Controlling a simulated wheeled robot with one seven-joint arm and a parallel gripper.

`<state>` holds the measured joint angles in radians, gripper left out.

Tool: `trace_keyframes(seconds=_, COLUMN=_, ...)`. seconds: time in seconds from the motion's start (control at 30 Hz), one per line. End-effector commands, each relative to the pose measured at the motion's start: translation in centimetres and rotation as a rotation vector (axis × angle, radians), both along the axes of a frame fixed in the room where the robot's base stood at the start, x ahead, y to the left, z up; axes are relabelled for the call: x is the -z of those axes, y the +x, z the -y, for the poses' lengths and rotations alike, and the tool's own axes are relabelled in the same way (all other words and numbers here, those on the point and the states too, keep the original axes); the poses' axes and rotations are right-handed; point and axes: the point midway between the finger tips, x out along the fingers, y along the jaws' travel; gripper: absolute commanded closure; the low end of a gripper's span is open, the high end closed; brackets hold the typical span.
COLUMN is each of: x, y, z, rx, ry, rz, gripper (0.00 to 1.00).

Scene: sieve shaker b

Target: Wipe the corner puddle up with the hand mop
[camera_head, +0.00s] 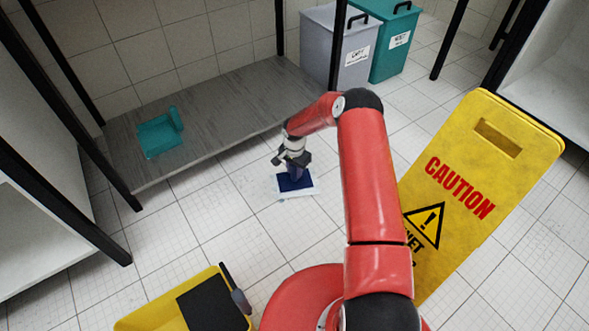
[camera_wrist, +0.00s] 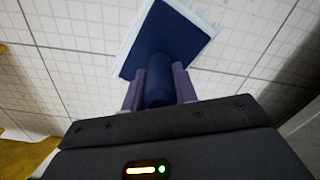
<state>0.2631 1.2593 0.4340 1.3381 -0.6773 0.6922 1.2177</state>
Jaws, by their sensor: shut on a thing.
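The hand mop (camera_head: 296,182) has a dark blue rectangular head with a white pad showing around its edges. It rests on or just above the white floor tiles, in front of the low grey shelf; I cannot tell if it touches. My gripper (camera_head: 293,165) is above it, pointing down, shut on its blue upright handle. In the wrist view, the two purple-grey fingers of my gripper (camera_wrist: 158,85) clasp the handle from both sides, and the mop head (camera_wrist: 175,42) spreads beyond them. I cannot make out the puddle in either view.
A teal dustpan-like piece (camera_head: 160,135) lies on the grey shelf (camera_head: 225,115), which has black posts. A yellow caution sign (camera_head: 470,190) stands at right. A yellow container (camera_head: 150,318) is at lower left. Grey (camera_head: 335,50) and teal (camera_head: 392,45) bins stand behind. Floor left of the mop is clear.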

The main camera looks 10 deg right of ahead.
Motion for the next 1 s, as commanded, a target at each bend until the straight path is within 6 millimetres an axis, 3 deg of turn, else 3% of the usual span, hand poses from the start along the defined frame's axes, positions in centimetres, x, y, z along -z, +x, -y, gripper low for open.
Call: trace_keyframes(seconds=1.0, x=1.5, y=0.0, z=0.0, rx=0.000, ry=-0.001, rz=0.001, gripper=0.90)
